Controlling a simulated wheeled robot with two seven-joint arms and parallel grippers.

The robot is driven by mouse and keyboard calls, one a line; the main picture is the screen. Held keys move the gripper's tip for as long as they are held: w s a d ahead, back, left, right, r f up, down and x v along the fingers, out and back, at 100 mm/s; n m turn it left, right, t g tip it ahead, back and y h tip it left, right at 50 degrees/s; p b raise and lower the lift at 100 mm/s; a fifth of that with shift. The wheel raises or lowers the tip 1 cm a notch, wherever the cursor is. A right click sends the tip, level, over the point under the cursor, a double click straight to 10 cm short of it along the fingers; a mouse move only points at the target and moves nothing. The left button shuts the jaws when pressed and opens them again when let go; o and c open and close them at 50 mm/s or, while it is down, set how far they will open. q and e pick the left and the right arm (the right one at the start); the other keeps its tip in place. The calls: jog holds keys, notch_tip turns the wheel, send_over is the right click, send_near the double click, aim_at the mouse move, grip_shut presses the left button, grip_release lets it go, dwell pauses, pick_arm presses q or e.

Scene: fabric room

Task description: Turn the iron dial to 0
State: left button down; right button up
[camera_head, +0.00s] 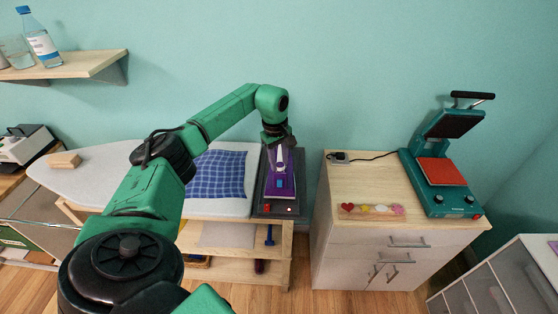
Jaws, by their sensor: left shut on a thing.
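A purple iron (280,187) with a pale upper part rests on a dark stand (266,207) at the right end of the ironing board. A blue spot shows on its front part. My left gripper (278,145) points down at the far end of the iron and is shut on it. The gripper covers that part, so I cannot tell whether it grips the dial, and no dial marking can be read. My right gripper is not in view.
A blue checked cloth (217,174) lies on the ironing board (85,165) left of the iron. To the right stands a wooden cabinet (405,259) with a green heat press (433,190) and several small coloured pieces. A shelf (90,64) with bottles hangs upper left.

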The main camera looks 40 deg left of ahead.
pick_arm(q)
jog(key=n, duration=0.5)
jog(key=shift+r, duration=0.1)
jog(key=n, duration=0.4)
jog(key=shift+w+d+n+y, duration=0.1)
jog(key=shift+d+n+y, duration=0.05)
jog(key=shift+n+y, duration=0.25)
jog(key=n, duration=0.4)
jog(key=shift+n+p, duration=0.3)
jog(key=shift+p, duration=0.1)
jog(key=n, duration=0.5)
jog(key=shift+w+g, duration=0.1)
jog(key=shift+g, duration=0.3)
jog(key=n, duration=0.5)
jog(key=shift+n+g+p, duration=0.3)
jog(key=shift+n+p, duration=0.1)
jog(key=n, duration=0.4)
jog(key=shift+w+n, duration=0.1)
jog(key=shift+n, duration=0.2)
jog(key=n+p, duration=0.1)
jog(key=n, duration=0.4)
jog(key=shift+g, duration=0.3)
jog(key=shift+n+h+p, duration=0.3)
jog(key=shift+n+p, duration=0.35)
jog(key=shift+n, duration=1.85)
